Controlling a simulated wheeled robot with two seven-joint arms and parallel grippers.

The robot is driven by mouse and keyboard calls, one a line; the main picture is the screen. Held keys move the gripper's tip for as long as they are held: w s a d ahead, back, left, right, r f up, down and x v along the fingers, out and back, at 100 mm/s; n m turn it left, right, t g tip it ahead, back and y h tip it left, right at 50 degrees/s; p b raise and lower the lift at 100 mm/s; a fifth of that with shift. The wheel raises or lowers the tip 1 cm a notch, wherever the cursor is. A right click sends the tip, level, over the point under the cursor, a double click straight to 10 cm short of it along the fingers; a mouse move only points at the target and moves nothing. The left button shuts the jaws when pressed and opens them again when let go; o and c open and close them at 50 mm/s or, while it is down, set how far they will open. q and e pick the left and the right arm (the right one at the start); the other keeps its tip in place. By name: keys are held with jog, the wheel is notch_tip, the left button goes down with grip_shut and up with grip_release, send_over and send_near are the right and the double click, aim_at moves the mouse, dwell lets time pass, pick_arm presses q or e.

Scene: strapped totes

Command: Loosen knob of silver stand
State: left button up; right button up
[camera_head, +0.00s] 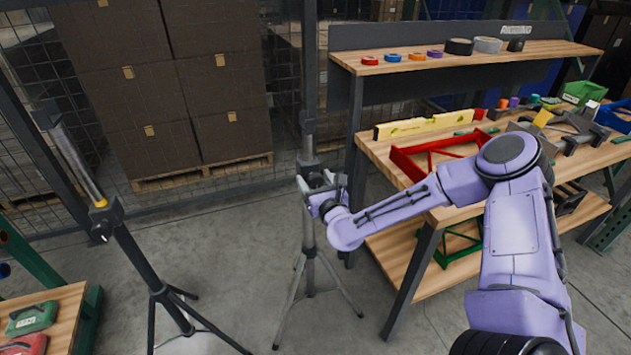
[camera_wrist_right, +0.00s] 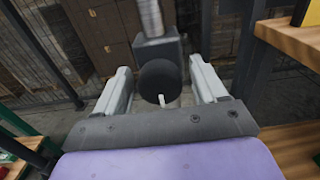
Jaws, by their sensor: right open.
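The silver stand (camera_head: 309,235) is a grey tripod with an upright pole in the middle of the head view. My right gripper (camera_head: 322,187) is at its collar, reaching in from the right, and hides the knob there. In the right wrist view the knob (camera_wrist_right: 160,80) is dark and round with a small pale pin, in front of the grey collar (camera_wrist_right: 171,48) and ridged pole (camera_wrist_right: 150,17). It lies between the two fingers of my open right gripper (camera_wrist_right: 160,70), with gaps visible on both sides. My left gripper is not in view.
A black tripod stand (camera_head: 143,262) with a yellow ring stands at the left. A wooden workbench (camera_head: 375,148) with tools and a red frame (camera_head: 403,164) is close on the right. Boxes on pallets and mesh fencing are behind. Grey floor is open between the stands.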

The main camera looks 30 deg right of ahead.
jog(key=shift+c, duration=0.3)
jog(key=c, duration=1)
